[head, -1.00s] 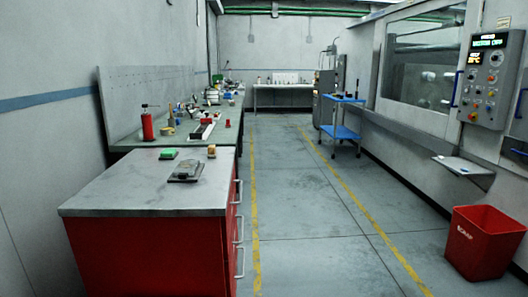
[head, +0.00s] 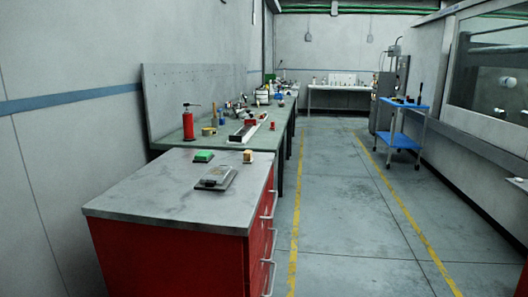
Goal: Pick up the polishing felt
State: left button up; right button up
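I cannot tell for sure which thing is the polishing felt. Small candidates lie on the grey top of the red cabinet (head: 150,203) at the near left. A green block (head: 204,156) lies near the back edge of the top. A small tan block with a dark base (head: 248,157) stands to its right. Neither of my grippers is in view.
A long green-topped bench (head: 210,139) behind the cabinet holds a red extinguisher-like bottle (head: 188,122) and cluttered tools. A blue cart (head: 404,139) stands at the far right. The floor between the yellow lines (head: 340,200) is clear.

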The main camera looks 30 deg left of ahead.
aim_at(248, 154)
jog(key=i, duration=3.15)
jog(key=u, duration=3.75)
